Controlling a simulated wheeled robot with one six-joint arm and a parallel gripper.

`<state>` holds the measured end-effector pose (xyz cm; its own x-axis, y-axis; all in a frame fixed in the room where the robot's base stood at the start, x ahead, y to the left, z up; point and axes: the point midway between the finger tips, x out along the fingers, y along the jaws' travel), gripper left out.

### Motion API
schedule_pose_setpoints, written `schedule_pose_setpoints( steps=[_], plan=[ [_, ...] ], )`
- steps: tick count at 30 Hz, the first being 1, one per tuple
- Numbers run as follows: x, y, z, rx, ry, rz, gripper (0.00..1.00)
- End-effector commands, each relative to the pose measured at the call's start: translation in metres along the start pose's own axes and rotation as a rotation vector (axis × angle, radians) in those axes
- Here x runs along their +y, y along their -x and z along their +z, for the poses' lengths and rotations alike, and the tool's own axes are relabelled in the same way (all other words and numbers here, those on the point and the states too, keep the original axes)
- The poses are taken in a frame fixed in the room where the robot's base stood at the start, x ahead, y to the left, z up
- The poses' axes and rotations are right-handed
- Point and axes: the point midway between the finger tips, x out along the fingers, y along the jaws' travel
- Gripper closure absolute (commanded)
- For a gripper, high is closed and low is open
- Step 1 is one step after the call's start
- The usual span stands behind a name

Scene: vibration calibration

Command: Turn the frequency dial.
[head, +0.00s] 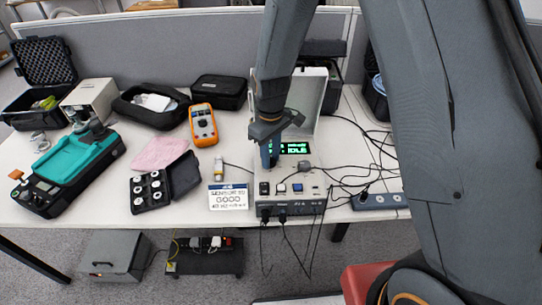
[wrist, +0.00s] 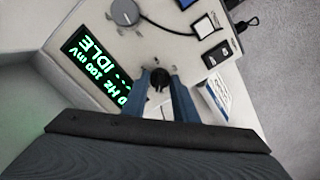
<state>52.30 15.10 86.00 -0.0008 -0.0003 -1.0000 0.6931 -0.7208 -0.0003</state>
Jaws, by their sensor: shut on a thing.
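The calibration unit (head: 290,208) is a pale box with its lid open on the table. Its dark display (wrist: 95,68) shows green text with "IDLE", "100 mV" and "Hz"; it also shows in the head view (head: 296,148). A small black dial (wrist: 160,76) stands on the panel beside the display. My gripper (wrist: 162,88) points down at the panel, with its blue fingers on either side of the dial, shut on it. In the head view my gripper (head: 268,158) hides the dial and the display's left part.
A round grey piece (wrist: 125,12) sits on the panel, with a cable running from it. An orange multimeter (head: 203,124) and a black case of round parts (head: 152,190) lie farther left. Cables clutter the right.

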Motion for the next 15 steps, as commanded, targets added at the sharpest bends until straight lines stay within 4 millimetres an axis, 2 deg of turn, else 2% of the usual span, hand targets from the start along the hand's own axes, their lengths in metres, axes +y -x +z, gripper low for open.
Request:
schedule_pose_setpoints(
  steps=[6, 15],
  plan=[
    [0.0002, 0.0008, -0.0008, 0.002, 0.136, 0.001, 0.96],
    [0.0002, 0.0009, -0.0009, 0.002, 0.233, 0.001, 0.96]
  ],
)
